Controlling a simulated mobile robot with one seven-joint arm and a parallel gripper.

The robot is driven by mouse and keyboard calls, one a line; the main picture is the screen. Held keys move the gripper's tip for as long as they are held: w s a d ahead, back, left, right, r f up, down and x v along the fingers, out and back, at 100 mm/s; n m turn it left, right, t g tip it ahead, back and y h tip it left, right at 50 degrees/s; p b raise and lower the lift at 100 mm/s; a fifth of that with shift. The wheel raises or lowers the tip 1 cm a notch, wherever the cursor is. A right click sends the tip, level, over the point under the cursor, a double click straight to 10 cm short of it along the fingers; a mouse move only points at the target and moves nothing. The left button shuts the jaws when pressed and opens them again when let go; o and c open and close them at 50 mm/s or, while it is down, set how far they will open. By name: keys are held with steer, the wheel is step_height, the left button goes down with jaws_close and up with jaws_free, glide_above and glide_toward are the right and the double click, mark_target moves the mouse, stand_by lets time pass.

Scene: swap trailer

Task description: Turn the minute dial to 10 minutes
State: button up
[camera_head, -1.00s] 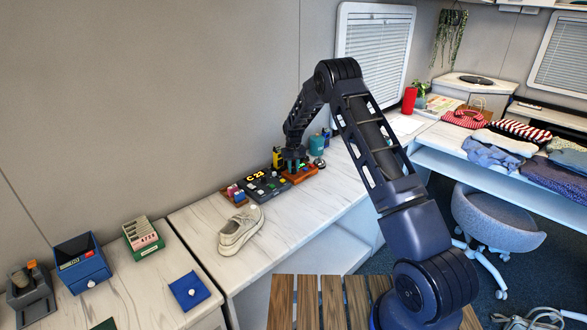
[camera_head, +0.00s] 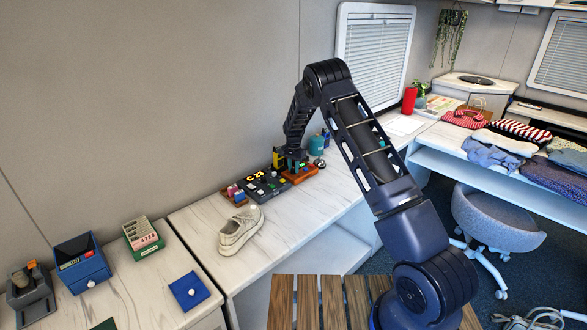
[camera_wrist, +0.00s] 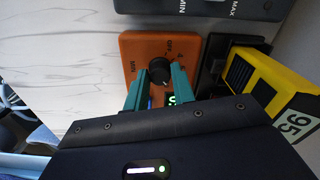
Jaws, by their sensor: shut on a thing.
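The minute dial (camera_wrist: 160,71) is a round black knob on an orange box (camera_wrist: 133,44), seen in the wrist view. The lettering "OFF" and "MIN" shows around it. My gripper (camera_wrist: 159,76) has teal fingers, one on each side of the knob, shut on it. A green lit display (camera_wrist: 173,100) below the dial is mostly hidden by my gripper, so its number cannot be read. In the head view the orange box (camera_head: 303,175) stands on the white counter, with my gripper (camera_head: 294,168) over it.
A dark panel (camera_wrist: 200,8) marked MIN and MAX and a yellow-black thing (camera_wrist: 252,82) marked 95 stand close by. In the head view, a black keypad panel (camera_head: 266,185), a teal cup (camera_head: 316,145) and a white shoe (camera_head: 240,230) are near.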

mark_target(293, 169)
steer(key=shift+m, duration=1.5)
steer(key=o, duration=1)
step_height(293, 169, up, 11)
steer(key=shift+f, duration=0.1)
